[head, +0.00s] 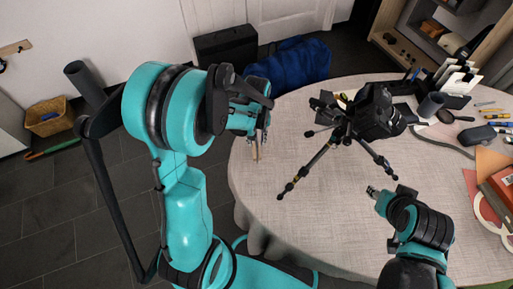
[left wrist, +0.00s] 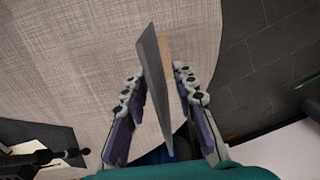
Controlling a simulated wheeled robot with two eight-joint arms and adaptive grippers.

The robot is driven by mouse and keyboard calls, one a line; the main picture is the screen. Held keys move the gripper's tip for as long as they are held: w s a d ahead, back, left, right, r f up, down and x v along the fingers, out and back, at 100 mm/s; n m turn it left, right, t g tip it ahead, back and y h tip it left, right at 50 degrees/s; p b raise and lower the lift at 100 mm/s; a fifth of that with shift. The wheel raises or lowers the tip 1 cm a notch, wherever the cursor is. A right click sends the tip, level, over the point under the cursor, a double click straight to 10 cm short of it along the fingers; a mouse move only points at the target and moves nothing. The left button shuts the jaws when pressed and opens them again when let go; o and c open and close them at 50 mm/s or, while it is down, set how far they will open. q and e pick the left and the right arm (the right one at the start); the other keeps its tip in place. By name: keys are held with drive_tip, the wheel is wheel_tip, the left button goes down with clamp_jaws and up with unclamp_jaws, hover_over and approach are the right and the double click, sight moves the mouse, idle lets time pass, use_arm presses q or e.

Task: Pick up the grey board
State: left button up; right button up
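The grey board (left wrist: 153,85) stands between the two fingers of my left gripper (left wrist: 159,72) in the left wrist view. It shows nearly edge-on, with a tan strip along its right side. The fingers are open, with a small gap visible on each side of the board. In the head view my left gripper (head: 260,134) points down at the left edge of the table, and a thin tan sliver (head: 256,151) shows below it. The board's grey face cannot be made out there. My right gripper (head: 376,193) is over the table's front right; its fingers are too small to read.
The round table (head: 305,215) has a light cloth. A black camera (head: 378,113) on a tripod (head: 310,168) stands in its middle. A blue bag (head: 300,65) lies on the floor behind. The table's front left is clear.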

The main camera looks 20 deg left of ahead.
use_arm(q)
drive_tip(key=shift+f+b, duration=0.2)
drive_tip(key=shift+b, duration=0.1)
idle(0.4)
clamp_jaws()
